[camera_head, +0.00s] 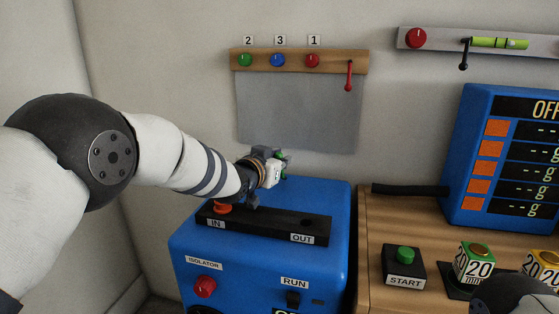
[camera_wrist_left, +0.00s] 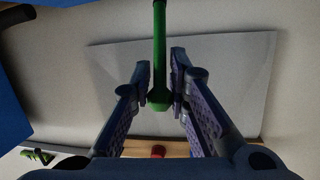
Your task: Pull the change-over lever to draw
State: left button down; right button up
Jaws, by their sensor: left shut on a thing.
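A green lever (camera_wrist_left: 159,60) with a rounded end stands between the two fingers of my left gripper (camera_wrist_left: 160,85) in the left wrist view. I take it for the change-over lever. In the head view my left gripper (camera_head: 274,167) is above the back of the blue machine (camera_head: 325,205), shut on the lever. Only small green bits of the lever show past the fingers there, and its base is hidden. A black plate (camera_head: 270,226) on the machine top is marked IN and OUT. An orange-red knob (camera_head: 222,208) sits at its IN end.
A wooden rail (camera_head: 300,61) on the wall carries green, blue and red knobs and a red hanging lever (camera_head: 349,76), above a grey panel (camera_head: 300,112). Right of the machine, a wooden cabinet bears a green START button (camera_head: 405,254), number blocks and a blue display (camera_head: 475,200).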

pick_arm(q)
jog(key=shift+r, duration=0.1)
jog(key=c, duration=1.7)
grip_release()
jog(key=v, duration=1.2)
